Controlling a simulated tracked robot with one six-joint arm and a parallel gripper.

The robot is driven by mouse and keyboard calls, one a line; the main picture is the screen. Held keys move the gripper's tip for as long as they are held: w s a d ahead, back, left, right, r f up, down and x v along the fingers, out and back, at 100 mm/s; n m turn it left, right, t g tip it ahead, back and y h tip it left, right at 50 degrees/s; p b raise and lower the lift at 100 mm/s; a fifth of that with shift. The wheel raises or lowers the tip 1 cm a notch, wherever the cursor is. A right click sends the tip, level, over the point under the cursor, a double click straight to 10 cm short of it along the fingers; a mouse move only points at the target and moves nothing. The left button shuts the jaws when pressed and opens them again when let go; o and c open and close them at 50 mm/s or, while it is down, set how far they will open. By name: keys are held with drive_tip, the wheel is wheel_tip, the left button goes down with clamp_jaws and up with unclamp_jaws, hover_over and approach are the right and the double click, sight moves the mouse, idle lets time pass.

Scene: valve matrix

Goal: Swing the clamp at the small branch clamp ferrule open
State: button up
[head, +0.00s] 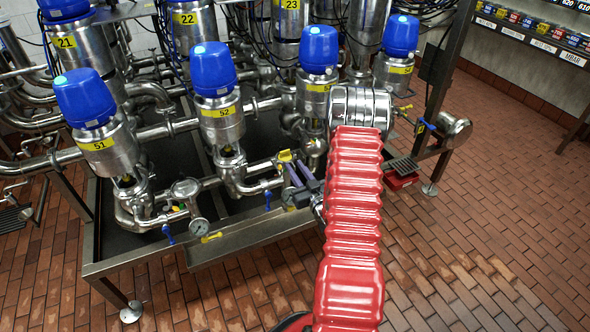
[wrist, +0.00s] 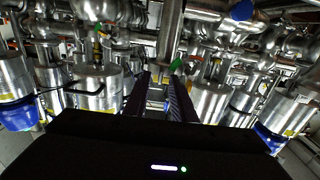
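My gripper (head: 296,166) reaches left from the end of my red-sleeved arm in the head view, among the small pipes below valve 52. Its two dark fingers stand apart. In the wrist view the fingers (wrist: 160,78) show a gap between them, with pipework behind and nothing clearly held. A small yellow handle (head: 285,156) sits right by the fingertips in the head view; I cannot tell whether they touch. A small green part (wrist: 176,65) shows just beyond the fingertips in the wrist view. I cannot tell which piece is the small branch clamp ferrule; its clamp is not clearly made out.
Blue-topped valves 51 (head: 97,130) and 52 (head: 219,110) stand left of my arm. A pressure gauge (head: 199,229) and small blue and yellow handles sit low at the front. The steel frame and tray (head: 250,235) edge the pipework. The brick floor (head: 480,220) at right is mostly clear.

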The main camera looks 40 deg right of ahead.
drive_tip(key=shift+w+d, duration=0.1)
drive_tip(key=shift+w, duration=0.1)
drive_tip(key=shift+c, duration=0.5)
clamp_jaws()
idle(0.9)
